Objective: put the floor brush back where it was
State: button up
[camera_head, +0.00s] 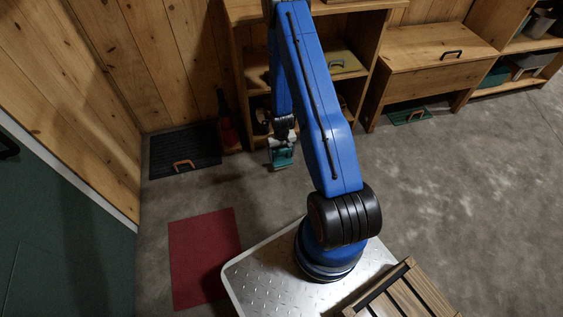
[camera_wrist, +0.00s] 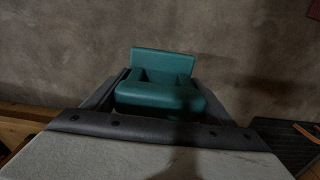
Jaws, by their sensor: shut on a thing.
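A teal, blocky thing with a raised upper part, which I take for the floor brush (camera_wrist: 160,97), sits between the fingers of my gripper (camera_wrist: 158,102) in the wrist view. My gripper is shut on it. No bristles can be made out. In the head view the floor brush (camera_head: 282,157) hangs below my gripper (camera_head: 283,143), in front of the open wooden shelf. It appears close to the concrete floor; I cannot tell whether it touches.
A black mat (camera_head: 205,146) with an orange handle on it lies left of my gripper. A dark bottle-like thing (camera_head: 226,122) stands by the shelf (camera_head: 237,62). A red mat (camera_head: 205,260) lies nearer. A wooden chest (camera_head: 425,65) stands right. Open floor (camera_head: 480,190) lies in front.

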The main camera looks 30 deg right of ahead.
aim_at(281, 158)
jog(key=shift+f, duration=2.55)
jog(key=o, duration=1.4)
jog(key=shift+f, duration=0.15)
